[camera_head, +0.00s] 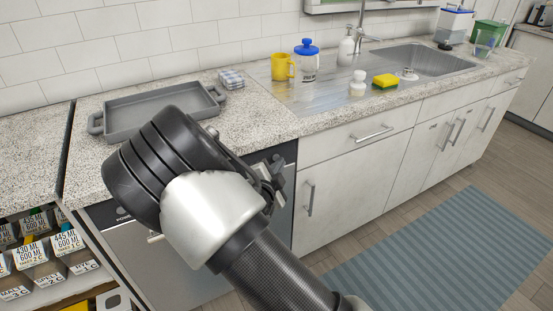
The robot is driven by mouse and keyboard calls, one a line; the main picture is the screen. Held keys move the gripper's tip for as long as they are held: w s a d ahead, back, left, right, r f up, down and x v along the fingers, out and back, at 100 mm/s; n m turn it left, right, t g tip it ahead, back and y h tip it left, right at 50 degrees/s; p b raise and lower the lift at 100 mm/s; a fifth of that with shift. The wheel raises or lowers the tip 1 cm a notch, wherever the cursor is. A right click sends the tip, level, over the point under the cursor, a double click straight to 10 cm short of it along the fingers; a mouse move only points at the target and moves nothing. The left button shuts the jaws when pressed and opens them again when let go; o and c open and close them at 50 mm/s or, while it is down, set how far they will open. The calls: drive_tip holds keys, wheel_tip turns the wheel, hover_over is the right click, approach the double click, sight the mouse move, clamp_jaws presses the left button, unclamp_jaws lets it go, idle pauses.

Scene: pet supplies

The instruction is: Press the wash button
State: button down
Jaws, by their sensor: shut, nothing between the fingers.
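A dishwasher with a grey metal front (185,282) stands under the counter, left of the white cabinets. Its dark control strip (122,213) shows at the left with small lettering, and a bit of its dark upper right end shows beside my gripper. My arm covers most of the strip, and I cannot make out a wash button. My gripper (277,184) is shut and empty, in front of the upper right part of the dishwasher. Whether it touches the panel cannot be told.
On the counter (240,116) are a grey tray (150,114), a yellow mug (282,67), a blue-lidded jar (306,62), a sponge (385,81) and a sink (428,59). A striped mat (450,250) lies on the floor at right.

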drive_tip(key=shift+w+a, duration=0.25)
drive_tip(key=shift+w, duration=0.1)
idle(0.6)
drive_tip(key=shift+s+d, duration=0.1)
drive_tip(key=shift+s, duration=0.05)
drive_tip(key=shift+s+d+b, duration=0.4)
drive_tip(key=shift+s, duration=0.2)
drive_tip(key=shift+s+d+b, duration=0.2)
drive_tip(key=shift+s+d, duration=0.5)
drive_tip(key=shift+s, duration=0.35)
drive_tip(key=shift+s+d+b, duration=0.2)
drive_tip(key=shift+s+d, duration=0.5)
drive_tip(key=shift+s, duration=0.3)
